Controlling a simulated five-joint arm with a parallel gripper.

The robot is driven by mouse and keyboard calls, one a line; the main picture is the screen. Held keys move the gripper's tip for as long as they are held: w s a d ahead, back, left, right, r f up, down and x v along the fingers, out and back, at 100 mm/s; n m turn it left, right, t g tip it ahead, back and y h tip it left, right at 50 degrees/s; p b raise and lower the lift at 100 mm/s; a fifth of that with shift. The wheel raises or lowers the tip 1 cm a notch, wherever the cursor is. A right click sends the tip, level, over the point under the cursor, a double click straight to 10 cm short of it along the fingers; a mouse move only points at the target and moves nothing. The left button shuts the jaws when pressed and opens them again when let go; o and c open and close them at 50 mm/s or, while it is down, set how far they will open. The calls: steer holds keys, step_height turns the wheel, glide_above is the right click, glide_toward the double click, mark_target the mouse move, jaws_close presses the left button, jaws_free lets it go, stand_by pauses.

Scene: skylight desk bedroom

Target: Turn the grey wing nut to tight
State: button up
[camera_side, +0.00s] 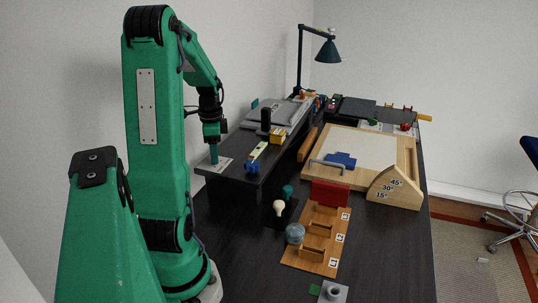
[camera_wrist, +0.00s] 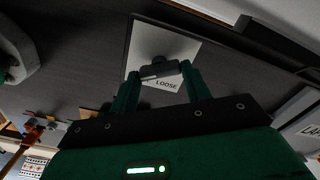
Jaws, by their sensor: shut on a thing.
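The grey wing nut (camera_wrist: 153,71) sits on a pale square plate (camera_wrist: 184,46) in the wrist view. It looks dark there, and its wings lie nearly crosswise between my fingers. The word LOOSE is printed on the plate beside it; no other label can be read. My gripper (camera_wrist: 160,73) has one green finger at each end of the wing nut and is shut on it. In the side view my gripper (camera_side: 214,158) points down at the plate (camera_side: 222,167) on the near end of the raised dark shelf. The wing nut is hidden there.
On the shelf behind lie a blue piece (camera_side: 252,168), a yellow block (camera_side: 277,136) and a black cylinder (camera_side: 266,120).

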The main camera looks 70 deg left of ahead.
stand_by(0.4)
steer(key=o, duration=1)
steer(key=shift+r, duration=0.15)
steer(key=shift+r, duration=3.8)
